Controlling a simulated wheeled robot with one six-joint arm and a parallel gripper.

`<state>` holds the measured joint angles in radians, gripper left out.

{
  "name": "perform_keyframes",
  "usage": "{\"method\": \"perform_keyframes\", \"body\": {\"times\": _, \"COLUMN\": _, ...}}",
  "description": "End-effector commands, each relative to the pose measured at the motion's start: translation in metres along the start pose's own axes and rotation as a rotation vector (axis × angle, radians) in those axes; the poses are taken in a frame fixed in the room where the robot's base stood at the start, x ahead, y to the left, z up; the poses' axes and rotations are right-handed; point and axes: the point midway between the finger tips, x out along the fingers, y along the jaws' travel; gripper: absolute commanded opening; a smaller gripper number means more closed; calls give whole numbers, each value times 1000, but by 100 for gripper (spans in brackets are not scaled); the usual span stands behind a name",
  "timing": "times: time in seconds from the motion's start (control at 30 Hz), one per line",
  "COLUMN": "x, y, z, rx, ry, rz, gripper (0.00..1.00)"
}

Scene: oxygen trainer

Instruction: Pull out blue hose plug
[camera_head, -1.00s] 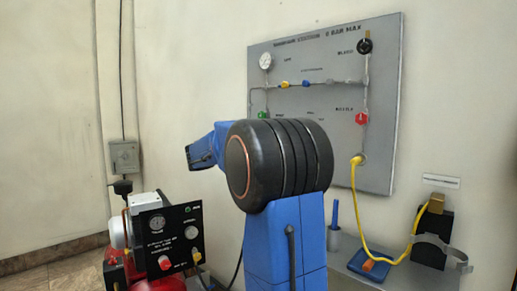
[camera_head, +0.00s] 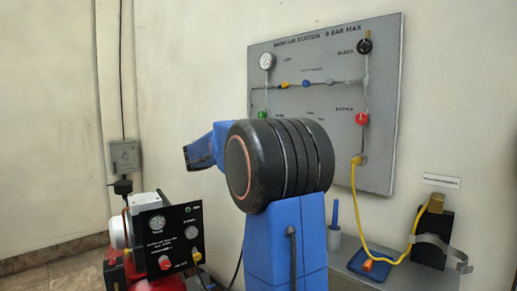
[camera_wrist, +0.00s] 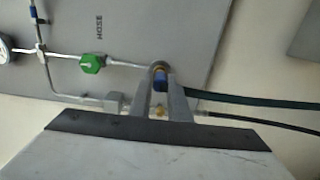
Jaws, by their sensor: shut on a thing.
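In the wrist view the blue hose plug (camera_wrist: 160,82) sits at the lower edge of the grey panel (camera_wrist: 190,30). A round metal fitting shows just above it, and I cannot tell whether the plug is seated in it. My gripper (camera_wrist: 161,91) has one grey finger on each side of the plug and is shut on it. A dark green hose (camera_wrist: 250,102) runs off to the right from beside the plug. In the head view my arm hides the gripper and the plug.
A green valve knob (camera_wrist: 92,64) and a gauge (camera_wrist: 4,48) are left of the plug. In the head view the panel (camera_head: 290,125) carries a red knob (camera_head: 362,118) and a yellow hose (camera_head: 366,225). A compressor with a black control box (camera_head: 172,240) stands at lower left.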

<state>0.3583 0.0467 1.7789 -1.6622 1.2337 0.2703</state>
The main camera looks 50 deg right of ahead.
Motion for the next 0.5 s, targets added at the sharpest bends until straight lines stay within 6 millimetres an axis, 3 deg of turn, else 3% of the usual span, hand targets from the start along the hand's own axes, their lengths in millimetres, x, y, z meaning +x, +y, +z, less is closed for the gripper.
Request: {"method": "perform_keyframes", "body": {"times": 0.5, "x": -17, "y": 0, "z": 0, "rx": 0, "ry": 1, "rz": 0, "gripper": 0}}
